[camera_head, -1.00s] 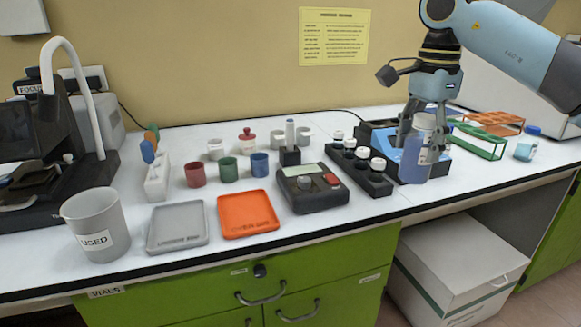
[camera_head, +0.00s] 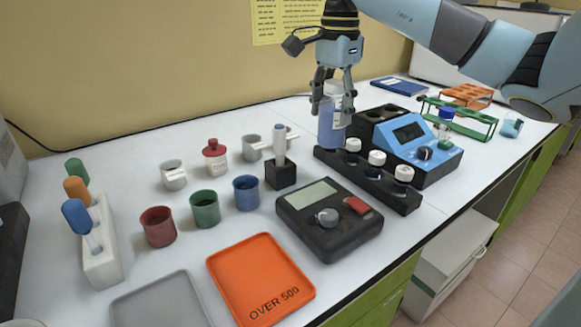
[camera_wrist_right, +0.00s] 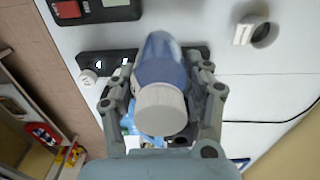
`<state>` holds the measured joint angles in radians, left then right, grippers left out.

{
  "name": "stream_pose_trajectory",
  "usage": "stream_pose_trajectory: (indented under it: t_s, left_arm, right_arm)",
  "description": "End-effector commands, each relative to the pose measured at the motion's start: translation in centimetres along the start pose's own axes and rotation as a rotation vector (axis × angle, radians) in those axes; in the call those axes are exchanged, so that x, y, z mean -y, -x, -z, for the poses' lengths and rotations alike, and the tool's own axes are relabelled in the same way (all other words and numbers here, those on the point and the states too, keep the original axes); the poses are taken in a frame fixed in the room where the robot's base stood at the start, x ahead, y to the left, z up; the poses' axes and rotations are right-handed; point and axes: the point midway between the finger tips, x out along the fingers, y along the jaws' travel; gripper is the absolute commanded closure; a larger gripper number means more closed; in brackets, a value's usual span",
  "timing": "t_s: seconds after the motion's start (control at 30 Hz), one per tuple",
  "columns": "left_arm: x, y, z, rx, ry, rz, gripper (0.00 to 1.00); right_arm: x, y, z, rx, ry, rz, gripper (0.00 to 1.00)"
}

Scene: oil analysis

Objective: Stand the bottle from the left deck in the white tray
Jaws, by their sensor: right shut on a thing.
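The bottle (camera_head: 331,128) is clear with blue liquid. A pale grey-white tray (camera_head: 160,303) lies at the front left, partly cut off by the picture's bottom edge, and looks empty. My left gripper is not in view.
An orange tray (camera_head: 260,275) lies right of the pale tray. A black meter (camera_head: 330,222), coloured cups such as the green one (camera_head: 205,208), and a stand (camera_head: 280,175) occupy the middle. A blue device (camera_head: 425,150) stands right of the bottle.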

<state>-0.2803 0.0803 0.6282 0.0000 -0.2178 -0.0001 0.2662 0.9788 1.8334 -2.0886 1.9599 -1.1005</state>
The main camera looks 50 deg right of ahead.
Motion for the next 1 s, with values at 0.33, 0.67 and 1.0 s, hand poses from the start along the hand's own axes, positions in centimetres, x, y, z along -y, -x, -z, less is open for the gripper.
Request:
stream_pose_trajectory:
  t_s: [0.33,0.67,1.0]
  left_arm:
    - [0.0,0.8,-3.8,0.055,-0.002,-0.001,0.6]
    - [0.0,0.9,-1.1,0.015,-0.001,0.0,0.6]
    - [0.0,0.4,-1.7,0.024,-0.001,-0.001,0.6]
  right_arm:
    - [0.0,-5.1,0.0,0.001,0.0,-0.001,0.88]
    - [-0.1,-8.7,0.0,0.0,0.0,-0.001,0.88]
    - [0.0,-9.0,0.0,0.0,0.001,-0.001,0.48]
